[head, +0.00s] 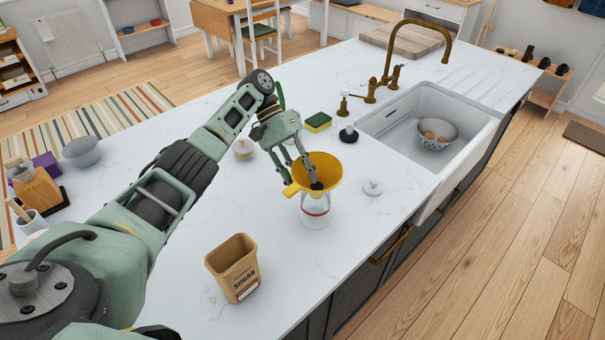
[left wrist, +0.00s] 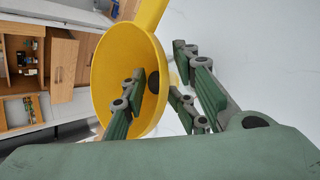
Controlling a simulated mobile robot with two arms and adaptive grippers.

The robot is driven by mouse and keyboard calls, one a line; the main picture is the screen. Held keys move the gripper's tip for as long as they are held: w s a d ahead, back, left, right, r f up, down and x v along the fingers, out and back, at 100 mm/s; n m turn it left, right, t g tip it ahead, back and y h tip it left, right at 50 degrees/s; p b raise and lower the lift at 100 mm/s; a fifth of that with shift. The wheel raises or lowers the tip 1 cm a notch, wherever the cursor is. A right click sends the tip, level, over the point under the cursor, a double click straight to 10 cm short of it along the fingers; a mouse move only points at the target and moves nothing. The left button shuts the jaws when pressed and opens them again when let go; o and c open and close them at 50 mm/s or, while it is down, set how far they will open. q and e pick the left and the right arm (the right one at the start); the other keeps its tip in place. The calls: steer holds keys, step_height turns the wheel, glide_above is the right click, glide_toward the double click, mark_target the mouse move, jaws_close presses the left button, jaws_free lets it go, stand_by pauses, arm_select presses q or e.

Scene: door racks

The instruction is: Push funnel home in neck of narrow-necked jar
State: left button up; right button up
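The yellow funnel (head: 325,167) sits over the mouth of a clear glass jar (head: 315,217) with a red band. How deep its spout is in the neck is hidden. My left gripper (head: 300,180) is at the funnel, pointing down, with its fingers spread apart. In the left wrist view (left wrist: 155,98) one finger is in front of the funnel's inner cone (left wrist: 130,60) and the other is outside its rim. I cannot tell whether either finger touches the funnel. My right gripper is not in view.
A sugar box (head: 232,268) stands on the white worktop in front of the jar. A white knobbed lid (head: 372,188) lies to its right. A sponge (head: 318,122) and a black-topped item (head: 348,134) are behind. The sink (head: 470,130) holds a colander (head: 437,132).

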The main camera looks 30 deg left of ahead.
mark_target(303, 177)
arm_select(q)
step_height(303, 177, up, 10)
stand_by(0.6)
stand_by(0.4)
